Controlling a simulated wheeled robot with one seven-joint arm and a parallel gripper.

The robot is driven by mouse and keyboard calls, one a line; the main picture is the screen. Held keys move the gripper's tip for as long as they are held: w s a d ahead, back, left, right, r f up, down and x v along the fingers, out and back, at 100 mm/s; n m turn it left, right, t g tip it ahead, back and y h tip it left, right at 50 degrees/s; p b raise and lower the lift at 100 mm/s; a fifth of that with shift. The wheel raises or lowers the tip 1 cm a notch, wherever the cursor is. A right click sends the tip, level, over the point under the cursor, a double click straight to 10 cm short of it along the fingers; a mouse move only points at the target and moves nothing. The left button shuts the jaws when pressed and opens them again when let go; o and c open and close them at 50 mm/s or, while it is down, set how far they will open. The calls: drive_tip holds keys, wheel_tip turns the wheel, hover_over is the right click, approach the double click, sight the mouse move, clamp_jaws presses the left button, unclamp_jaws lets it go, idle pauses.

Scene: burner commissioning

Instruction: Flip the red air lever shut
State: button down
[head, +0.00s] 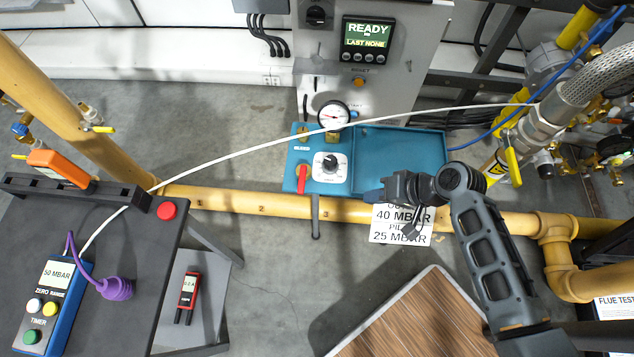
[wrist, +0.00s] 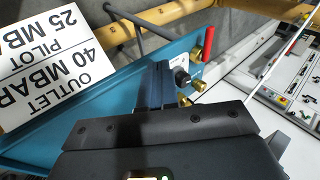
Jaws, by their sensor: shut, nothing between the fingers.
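The red air lever (head: 302,179) sits at the left end of the blue panel box (head: 400,146), left of the black-and-white dial (head: 330,167). In the head view it points down toward the yellow pipe. It also shows in the wrist view (wrist: 209,43), beside a brass fitting, sticking up past the box edge. My gripper (head: 372,196) is at the box's front edge, to the right of the dial and lever, apart from the lever. In the wrist view my gripper's fingers (wrist: 156,82) are together and empty, pointing toward the dial. Whether they touch the box is unclear.
A round gauge (head: 333,115) stands behind the dial. A white hose (head: 250,146) arcs above the box. A yellow pipe (head: 260,202) runs along its front, with a white pressure sign (head: 402,235) below my gripper. Brass fittings (wrist: 198,84) stick out near the dial.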

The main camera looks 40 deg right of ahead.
sight(302, 180)
drive_tip(key=shift+w+d+r+y+b, duration=0.1)
drive_tip(key=shift+w+d+r+y, duration=0.15)
drive_tip(key=shift+w+y, duration=0.45)
drive_tip(key=shift+w+d+r+y+b, duration=0.1)
drive_tip(key=shift+w+d+r+y, duration=0.15)
drive_tip(key=shift+w, duration=0.8)
drive_tip(key=shift+w+d+r+y+b, duration=0.15)
drive_tip(key=shift+w+r+y, duration=0.3)
drive_tip(key=shift+w, duration=0.45)
drive_tip(key=shift+f, duration=0.15)
drive_tip(key=b+x, duration=0.1)
drive_tip(key=x, duration=0.8)
drive_tip(key=shift+w+a+f, duration=0.1)
drive_tip(key=shift+a, duration=0.05)
drive_tip(key=w+a, duration=0.2)
drive_tip(key=shift+w+a+f, duration=0.1)
drive_tip(key=shift+a+f, duration=0.05)
drive_tip(key=shift+a, duration=0.1)
drive_tip(key=shift+w+a, duration=0.35)
drive_tip(key=shift+a, duration=0.05)
drive_tip(key=shift+a+m, duration=0.15)
drive_tip(key=shift+m, duration=0.15)
